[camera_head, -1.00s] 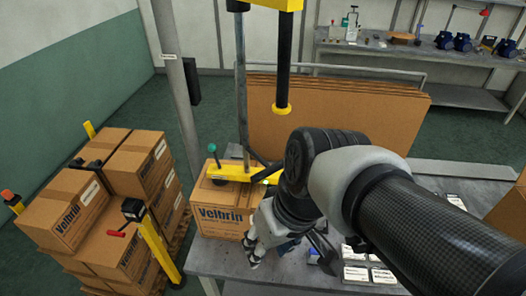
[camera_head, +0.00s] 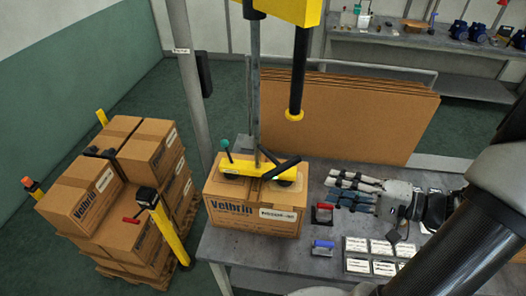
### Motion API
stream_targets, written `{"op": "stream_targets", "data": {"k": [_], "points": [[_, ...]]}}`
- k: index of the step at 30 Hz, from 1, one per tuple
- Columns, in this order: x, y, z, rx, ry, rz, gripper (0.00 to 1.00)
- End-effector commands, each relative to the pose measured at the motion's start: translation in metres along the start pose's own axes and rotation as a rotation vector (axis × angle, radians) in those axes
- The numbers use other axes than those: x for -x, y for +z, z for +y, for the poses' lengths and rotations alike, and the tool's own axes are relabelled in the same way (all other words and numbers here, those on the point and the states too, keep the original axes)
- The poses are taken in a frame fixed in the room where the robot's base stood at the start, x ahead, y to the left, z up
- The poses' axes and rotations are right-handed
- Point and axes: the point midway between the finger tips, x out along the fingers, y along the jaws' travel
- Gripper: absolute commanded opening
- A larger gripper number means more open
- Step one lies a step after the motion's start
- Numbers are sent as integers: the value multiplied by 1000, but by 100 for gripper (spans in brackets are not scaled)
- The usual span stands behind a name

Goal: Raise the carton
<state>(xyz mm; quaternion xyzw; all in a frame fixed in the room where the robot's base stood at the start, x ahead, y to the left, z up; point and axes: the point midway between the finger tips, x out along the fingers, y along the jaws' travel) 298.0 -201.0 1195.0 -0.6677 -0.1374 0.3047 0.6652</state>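The brown Velbrin carton (camera_head: 255,212) stands upright on the grey table, its base appearing to rest on the tabletop. A white label shows on the right of its printed front. A yellow lifting head (camera_head: 250,171), with a teal-knobbed lever (camera_head: 225,146) and black handle (camera_head: 280,170), sits on the carton's top below a grey vertical rod (camera_head: 254,85). Whether it grips the carton cannot be told.
A black tube with a yellow end ring (camera_head: 294,115) hangs behind the carton. Flat cardboard sheets (camera_head: 340,110) stand behind the table. A pallet stack of cartons (camera_head: 125,215) is at left.

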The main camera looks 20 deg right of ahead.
Motion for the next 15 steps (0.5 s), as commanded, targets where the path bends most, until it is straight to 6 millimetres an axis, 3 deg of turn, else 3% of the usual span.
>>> {"op": "stream_targets", "data": {"k": [3, 6, 11, 15], "points": [[14, -8, 2, -16, -45, 57, 38], [10, -10, 2, -17, -53, 64, 38], [-15, -10, 1, -16, -51, 60, 38], [-46, -12, 0, -17, -49, 56, 38]]}}
